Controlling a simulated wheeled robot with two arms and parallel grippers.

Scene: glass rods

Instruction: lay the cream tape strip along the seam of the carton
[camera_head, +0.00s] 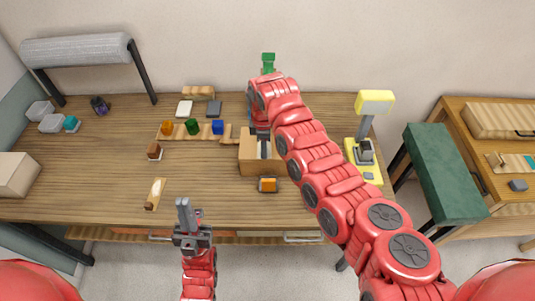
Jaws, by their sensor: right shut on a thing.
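The carton (250,165) is a tan box near the middle of the wooden table, with a dark band down its middle. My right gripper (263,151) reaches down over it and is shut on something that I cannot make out. My own arm hides part of the carton. I cannot pick out the cream tape strip for certain. A small tan and cream piece (156,191) lies apart on the table, left of the carton. My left gripper (185,203) is near the table's front edge, away from the carton; its opening is hard to judge.
Orange, green and blue pieces (218,127) stand behind and left of the carton. An orange and dark block (268,185) lies in front of it. A yellow device (374,103) stands to the right. A grey roll (75,49) is at the back left. The table's front left is mostly clear.

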